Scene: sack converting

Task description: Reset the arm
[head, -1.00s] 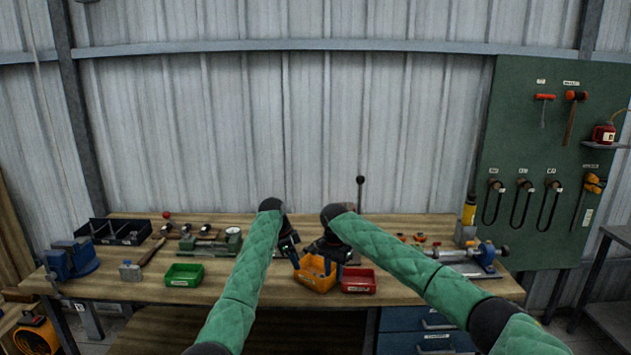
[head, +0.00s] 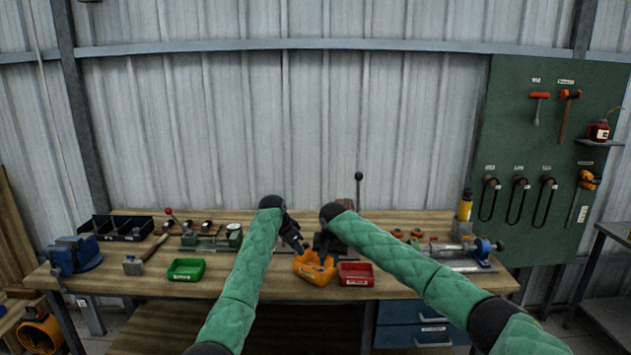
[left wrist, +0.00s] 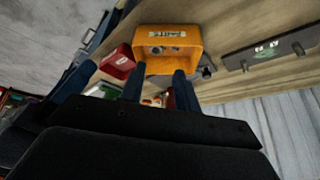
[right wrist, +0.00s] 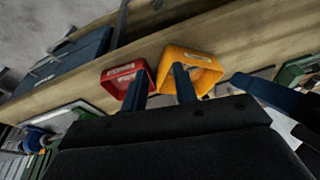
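My left gripper (head: 300,249) is open, above and behind the orange bin (head: 316,268) in the head view. In the left wrist view its two blue fingers (left wrist: 158,80) stand apart with nothing between them, and the orange bin (left wrist: 168,50) lies beyond the tips. My right gripper (head: 324,246) is beside it, partly hidden by its own arm. In the right wrist view its fingers (right wrist: 160,75) are apart and empty, pointing towards the red bin (right wrist: 124,79) and the orange bin (right wrist: 192,64). Both arms reach forward over the bench.
The wooden workbench (head: 225,286) holds a green bin (head: 186,269), a red bin (head: 355,274), a blue vise (head: 75,256), a black divided tray (head: 117,228) and a hammer (head: 154,248). A green tool board (head: 535,170) hangs at right.

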